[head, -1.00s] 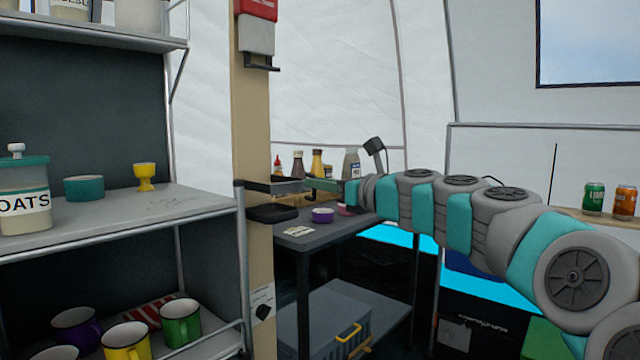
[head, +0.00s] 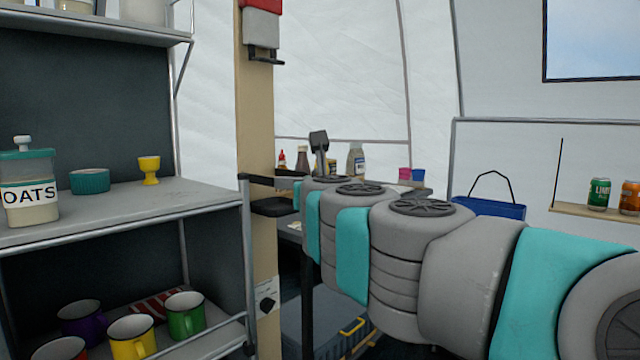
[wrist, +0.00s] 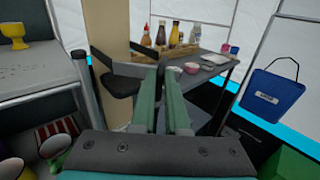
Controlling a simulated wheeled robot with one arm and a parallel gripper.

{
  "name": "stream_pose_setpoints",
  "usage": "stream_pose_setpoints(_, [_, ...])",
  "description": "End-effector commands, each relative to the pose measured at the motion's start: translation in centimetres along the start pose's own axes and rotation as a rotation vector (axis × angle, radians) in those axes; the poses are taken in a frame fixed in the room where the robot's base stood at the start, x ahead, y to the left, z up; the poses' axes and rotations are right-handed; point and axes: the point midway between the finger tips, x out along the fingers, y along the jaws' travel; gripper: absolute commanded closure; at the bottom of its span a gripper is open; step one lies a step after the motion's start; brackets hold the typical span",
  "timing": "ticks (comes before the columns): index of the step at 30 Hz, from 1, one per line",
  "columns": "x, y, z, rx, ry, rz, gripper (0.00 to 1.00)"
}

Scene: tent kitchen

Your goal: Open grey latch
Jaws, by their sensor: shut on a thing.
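The grey latch appears to be the dark grey bar (head: 275,181) sticking out to the right from the beige post, above a dark rounded bracket (head: 273,207). In the wrist view the bar (wrist: 128,69) runs rightward to my gripper (wrist: 163,69). My gripper's green fingers are close together at the bar's right end and shut on it. In the head view my own arm hides most of the gripper and that end of the bar. I cannot tell from these views whether the latch is released.
A shelf (head: 130,205) with an oats jar (head: 30,188) and mugs stands left of the post. Behind the bar is a dark table (wrist: 205,72) with bottles and a pink bowl (wrist: 191,68). A blue bucket (wrist: 270,97) is at the right.

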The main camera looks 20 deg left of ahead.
Motion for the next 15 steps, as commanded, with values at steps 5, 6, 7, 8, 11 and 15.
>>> stream_pose_setpoints(5, [-1.0,1.6,0.0,-0.004,-0.003,-0.137,1.0])
stream_pose_setpoints(6, [-1.2,1.9,-0.1,-0.004,-0.003,-0.169,1.0])
stream_pose_setpoints(7, [-1.3,2.1,0.0,-0.004,-0.003,-0.197,1.0])
stream_pose_setpoints(8, [-1.4,2.3,0.0,-0.004,-0.005,-0.221,1.0])
stream_pose_setpoints(11, [-1.9,2.8,0.1,0.0,-0.008,-0.303,1.0])
stream_pose_setpoints(15, [-2.3,3.5,0.1,-0.001,-0.007,-0.404,1.0])
